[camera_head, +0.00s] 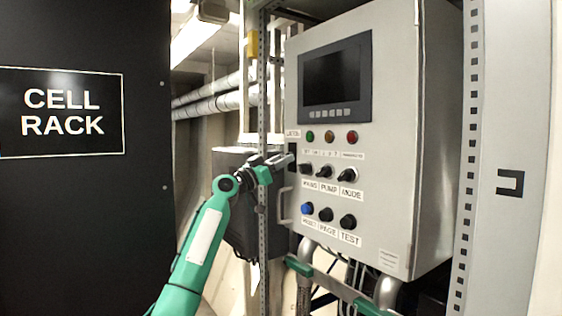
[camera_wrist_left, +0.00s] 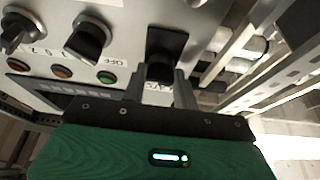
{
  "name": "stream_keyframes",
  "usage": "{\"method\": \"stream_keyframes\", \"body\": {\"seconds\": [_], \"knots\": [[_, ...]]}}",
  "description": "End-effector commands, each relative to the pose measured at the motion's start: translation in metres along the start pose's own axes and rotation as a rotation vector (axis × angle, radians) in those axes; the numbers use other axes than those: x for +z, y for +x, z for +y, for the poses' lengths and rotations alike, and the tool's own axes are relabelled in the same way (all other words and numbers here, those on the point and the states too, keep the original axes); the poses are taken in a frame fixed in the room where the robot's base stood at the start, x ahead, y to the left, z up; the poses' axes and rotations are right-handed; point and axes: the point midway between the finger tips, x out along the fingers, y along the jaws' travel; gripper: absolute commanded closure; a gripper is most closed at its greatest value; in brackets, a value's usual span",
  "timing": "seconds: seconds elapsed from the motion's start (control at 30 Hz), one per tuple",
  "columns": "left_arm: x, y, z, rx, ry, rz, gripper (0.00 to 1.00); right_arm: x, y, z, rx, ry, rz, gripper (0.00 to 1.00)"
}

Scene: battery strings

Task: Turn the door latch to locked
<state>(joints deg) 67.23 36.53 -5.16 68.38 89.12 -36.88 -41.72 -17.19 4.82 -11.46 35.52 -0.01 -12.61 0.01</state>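The door latch (camera_head: 292,157) is a black handle on a black plate at the left edge of the grey control cabinet's door (camera_head: 385,215). In the left wrist view the latch knob (camera_wrist_left: 160,68) sits between my left gripper's fingertips (camera_wrist_left: 160,82), which are close together against its sides. In the head view my left gripper (camera_head: 281,159) reaches the latch from the left and partly hides it. I cannot tell the latch's angle. A label beneath the knob is partly covered by the fingers. My right gripper is not in view.
Rotary knobs (camera_head: 326,171), buttons (camera_head: 307,208) and indicator lamps (camera_head: 330,137) are close right of the latch. A door handle (camera_head: 283,205) is below it. A perforated metal post (camera_head: 262,110) stands just left. The black cell rack (camera_head: 85,220) fills the far left.

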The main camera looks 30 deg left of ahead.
Motion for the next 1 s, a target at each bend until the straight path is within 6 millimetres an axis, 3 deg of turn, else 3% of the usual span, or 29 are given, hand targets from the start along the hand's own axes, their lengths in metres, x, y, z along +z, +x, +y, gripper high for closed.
{"method": "stream_keyframes", "body": {"seconds": [0.47,1.0], "knots": [[0.0,0.001,0.001,-0.028,-0.068,-0.001,0.94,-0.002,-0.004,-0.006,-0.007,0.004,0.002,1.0],[-0.005,0.003,0.003,-0.196,-0.468,0.0,0.94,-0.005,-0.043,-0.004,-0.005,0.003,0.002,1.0]]}}
